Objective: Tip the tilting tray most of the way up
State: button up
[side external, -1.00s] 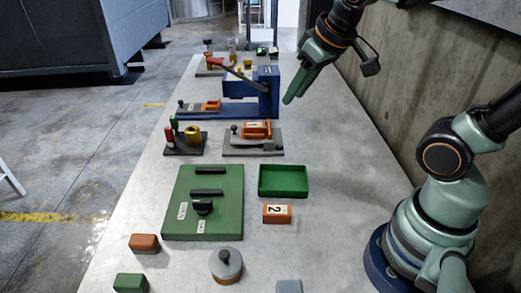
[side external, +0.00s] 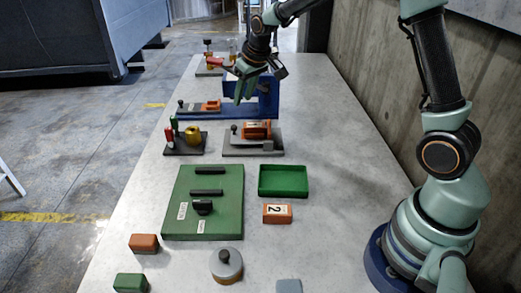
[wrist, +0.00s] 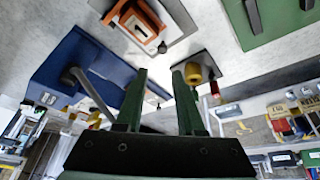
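The tilting tray appears to be the grey plate unit (side external: 240,149) in the middle of the table, with a small dark knob (side external: 234,129) at its left. An orange block marked 1 (side external: 257,130) rests on it. The unit also shows at the top of the wrist view (wrist: 178,22), with its knob (wrist: 162,47) towards my fingers. My gripper (side external: 243,97) is open and empty, fingers pointing down, in front of the blue machine and beyond the tray. In the wrist view the two green fingers (wrist: 160,76) are apart with nothing between them. Its exact height is unclear.
The blue machine (side external: 250,110) with a red-tipped lever stands just behind. A dark base (side external: 185,151) with a gold cylinder and upright handles is left of the tray. A green bin (side external: 283,193) and green panel (side external: 230,222) lie nearer. Table's right side is clear.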

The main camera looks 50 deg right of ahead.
aim_at(235, 126)
jog(key=x, duration=1.1)
jog(key=shift+a+f, duration=0.25)
jog(key=shift+f, duration=0.15)
grip_shut()
jog(key=shift+d, duration=0.15)
dwell(0.8)
